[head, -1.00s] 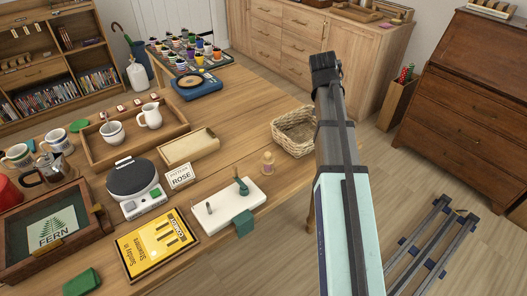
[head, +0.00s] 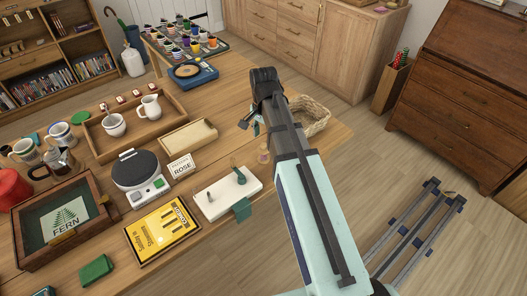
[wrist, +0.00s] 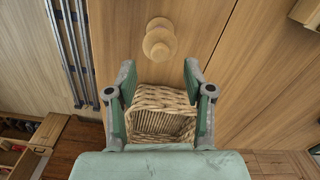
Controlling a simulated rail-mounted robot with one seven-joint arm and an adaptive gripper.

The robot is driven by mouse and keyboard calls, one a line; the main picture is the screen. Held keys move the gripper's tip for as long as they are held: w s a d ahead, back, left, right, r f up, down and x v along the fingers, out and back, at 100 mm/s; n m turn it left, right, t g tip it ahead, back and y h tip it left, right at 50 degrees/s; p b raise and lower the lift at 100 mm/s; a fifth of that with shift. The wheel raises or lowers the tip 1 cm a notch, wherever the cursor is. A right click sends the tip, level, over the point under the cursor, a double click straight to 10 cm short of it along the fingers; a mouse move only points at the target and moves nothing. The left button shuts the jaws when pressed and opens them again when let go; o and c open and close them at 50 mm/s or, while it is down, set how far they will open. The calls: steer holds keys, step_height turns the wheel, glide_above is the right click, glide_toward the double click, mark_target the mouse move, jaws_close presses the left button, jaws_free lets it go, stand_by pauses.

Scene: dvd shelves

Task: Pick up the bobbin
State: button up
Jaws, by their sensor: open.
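The bobbin, a small light wooden spool (head: 263,156), stands on the table right of the white board, close beside my arm in the head view. The wrist view shows the bobbin (wrist: 159,42) from above, beyond the fingertips and roughly centred between them. My gripper (wrist: 160,70) is open with nothing between its fingers. In the head view my gripper (head: 252,122) hangs above the table, partly hidden by my own arm.
A wicker basket (head: 317,112) stands near the table edge behind my arm and also shows between the fingers in the wrist view (wrist: 160,97). A white board (head: 215,200) with a green tool, a ROSE card (head: 182,167) and a wooden tray (head: 189,138) lie left of the bobbin.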

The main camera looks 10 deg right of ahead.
mark_target(263, 152)
steer(key=shift+f+p, duration=0.4)
steer(key=shift+f, duration=4.15)
steer(key=c, duration=0.6)
